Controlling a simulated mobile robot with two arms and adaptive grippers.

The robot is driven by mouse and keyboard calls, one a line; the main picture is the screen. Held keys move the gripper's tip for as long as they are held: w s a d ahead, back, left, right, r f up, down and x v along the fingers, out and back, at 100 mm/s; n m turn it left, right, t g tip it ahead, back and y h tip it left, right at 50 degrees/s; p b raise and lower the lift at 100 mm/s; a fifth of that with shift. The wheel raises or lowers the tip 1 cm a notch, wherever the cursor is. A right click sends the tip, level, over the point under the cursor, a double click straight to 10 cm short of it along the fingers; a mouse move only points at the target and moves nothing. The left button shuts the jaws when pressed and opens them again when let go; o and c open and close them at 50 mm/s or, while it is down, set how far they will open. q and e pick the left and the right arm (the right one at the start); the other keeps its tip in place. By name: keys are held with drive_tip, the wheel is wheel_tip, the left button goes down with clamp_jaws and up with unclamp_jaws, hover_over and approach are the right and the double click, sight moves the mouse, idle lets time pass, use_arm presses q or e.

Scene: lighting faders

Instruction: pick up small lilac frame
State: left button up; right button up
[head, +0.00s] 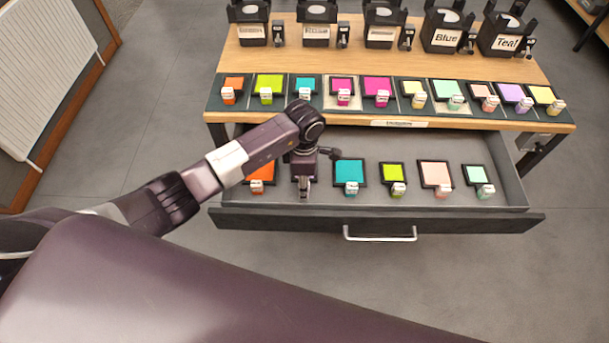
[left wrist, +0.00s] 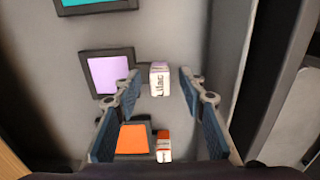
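The small lilac frame (left wrist: 107,74) lies in the open drawer, black-edged with a lilac pane and a white tab (left wrist: 159,78) reading "Lilac". In the left wrist view it sits ahead of my left gripper (left wrist: 157,82), whose two fingers are spread, with the tab between them and the pane partly beyond the left finger. Nothing is held. In the head view my left gripper (head: 303,185) points down into the drawer, between the orange and teal frames, and hides the lilac frame there. Another lilac frame (head: 511,93) is in the row on the tabletop. My right gripper is not in view.
The drawer (head: 480,218) also holds an orange frame (head: 262,173), a teal frame (head: 350,171), a lime frame (head: 393,172), a peach frame (head: 435,173) and a mint frame (head: 476,174). Labelled black lights stand at the table's back. The drawer handle (head: 380,238) faces front.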

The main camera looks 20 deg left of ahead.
use_arm(q)
drive_tip(key=shift+f, duration=0.2)
clamp_jaws()
drive_tip(key=shift+r, duration=0.1)
wheel_tip(320, 180, up, 35)
drive_tip(key=p, duration=0.7)
drive_tip(key=shift+p, duration=0.3)
idle(0.5)
